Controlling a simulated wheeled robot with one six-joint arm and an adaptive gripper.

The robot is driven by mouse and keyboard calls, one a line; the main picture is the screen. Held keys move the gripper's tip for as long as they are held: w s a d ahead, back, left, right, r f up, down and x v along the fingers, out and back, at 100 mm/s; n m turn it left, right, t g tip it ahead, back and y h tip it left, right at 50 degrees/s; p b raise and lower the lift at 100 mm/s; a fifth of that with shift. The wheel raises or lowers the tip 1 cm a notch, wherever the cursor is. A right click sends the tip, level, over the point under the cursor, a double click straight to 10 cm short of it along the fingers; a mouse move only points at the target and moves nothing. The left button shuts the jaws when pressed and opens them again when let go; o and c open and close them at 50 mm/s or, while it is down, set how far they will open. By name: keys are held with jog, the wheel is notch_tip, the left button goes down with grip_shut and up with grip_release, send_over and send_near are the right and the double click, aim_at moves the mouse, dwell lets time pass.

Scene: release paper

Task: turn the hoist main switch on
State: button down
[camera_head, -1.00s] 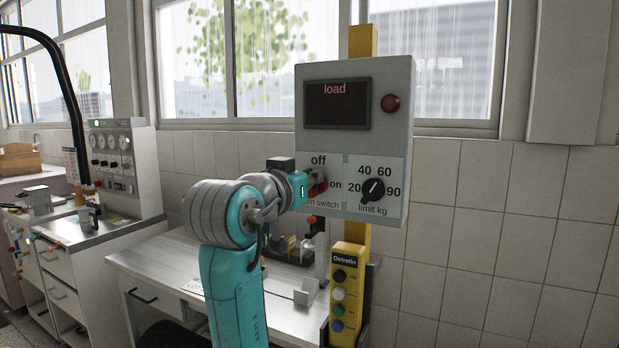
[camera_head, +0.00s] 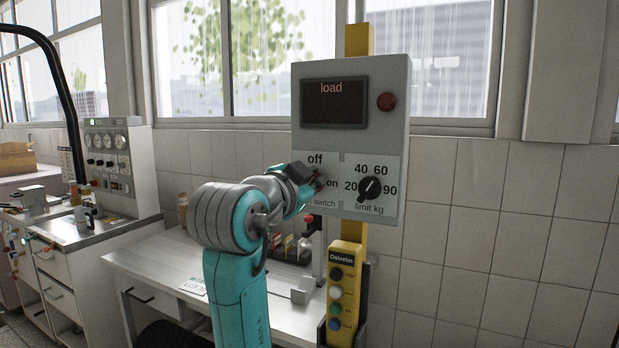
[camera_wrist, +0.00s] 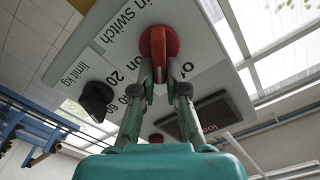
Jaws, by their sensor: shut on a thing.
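The hoist control box (camera_head: 397,150) is a grey panel on a yellow post, with "off" and "on" printed around its main switch. The switch has a red knob (camera_wrist: 158,42), seen close in the wrist view. My gripper (camera_wrist: 159,72) is shut on this red knob, with one finger on each side. In the head view my gripper (camera_head: 318,182) is at the switch, between the "off" and "on" labels, and hides most of the knob. The exact mark the knob points to is hard to tell. The display (camera_head: 335,103) reads "load".
A black limit dial (camera_head: 369,188) sits just right of the switch, and a red button (camera_head: 386,101) is above it. A yellow pendant (camera_head: 344,290) with several buttons hangs below the box. A white-topped bench (camera_head: 165,262) stands behind my arm.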

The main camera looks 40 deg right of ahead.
jog(key=m, duration=0.3)
jog(key=f+m, duration=0.1)
jog(key=m, duration=0.6)
jog(key=shift+s+d+f, duration=0.15)
jog(key=shift+s+f, duration=0.15)
jog(key=shift+s, duration=0.05)
jog(key=shift+m, duration=0.4)
jog(key=c, duration=1.2)
grip_release()
jog(key=v, duration=1.2)
